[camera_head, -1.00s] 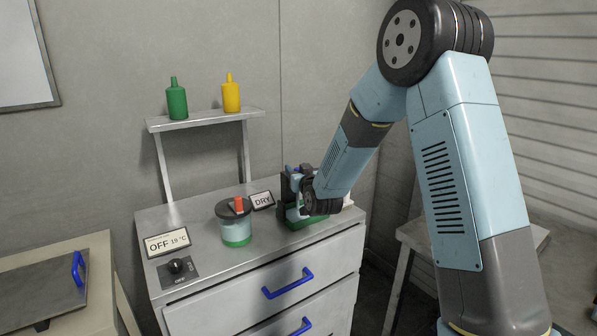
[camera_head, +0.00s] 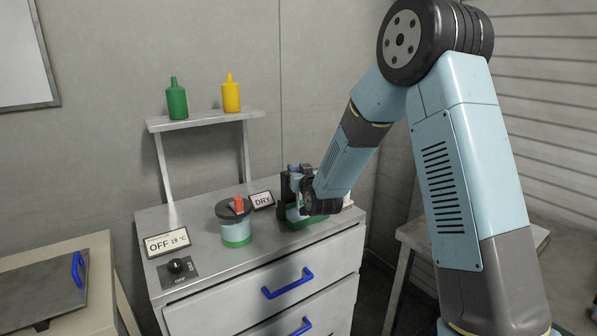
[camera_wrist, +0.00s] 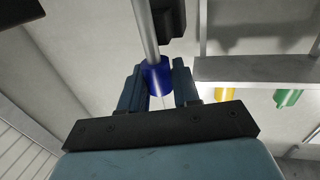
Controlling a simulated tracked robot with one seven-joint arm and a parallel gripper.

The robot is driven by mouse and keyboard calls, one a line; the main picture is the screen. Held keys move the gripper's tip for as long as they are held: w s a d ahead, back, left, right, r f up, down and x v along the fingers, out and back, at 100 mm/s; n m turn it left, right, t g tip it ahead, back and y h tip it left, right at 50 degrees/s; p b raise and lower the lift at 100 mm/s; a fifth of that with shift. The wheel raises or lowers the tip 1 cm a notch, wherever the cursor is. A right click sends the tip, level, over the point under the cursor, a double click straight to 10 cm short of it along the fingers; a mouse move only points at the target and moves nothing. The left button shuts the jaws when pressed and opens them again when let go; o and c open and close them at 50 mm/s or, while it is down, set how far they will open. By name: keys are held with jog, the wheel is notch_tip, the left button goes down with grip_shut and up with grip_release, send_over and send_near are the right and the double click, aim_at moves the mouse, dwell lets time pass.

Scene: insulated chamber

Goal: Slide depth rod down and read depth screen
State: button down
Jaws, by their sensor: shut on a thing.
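My gripper (camera_wrist: 158,68) is shut on a blue collar (camera_wrist: 157,80) around a slim metal rod (camera_wrist: 146,30) in the wrist view; I take this for the depth rod. In the head view my gripper (camera_head: 293,192) is at the back right of the metal cabinet top, above a green-based thing (camera_head: 306,223) that my wrist largely hides. The rod's lower end is hidden there. A small tilted screen reading DRY (camera_head: 262,199) stands just left of my gripper. I cannot tell whether it is the depth screen.
A lidded jar (camera_head: 235,224) with a red block on top stands left of my gripper. A panel reading OFF 19 °C (camera_head: 167,242) and a knob (camera_head: 177,266) are at the left. A shelf (camera_head: 205,119) behind holds a green bottle (camera_head: 176,100) and a yellow bottle (camera_head: 231,94).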

jog(key=shift+f, duration=0.4)
jog(key=c, duration=0.9)
grip_release()
jog(key=shift+c, duration=0.2)
jog(key=v, duration=1.3)
jog(key=shift+s+d, duration=0.2)
jog(key=shift+s, duration=0.15)
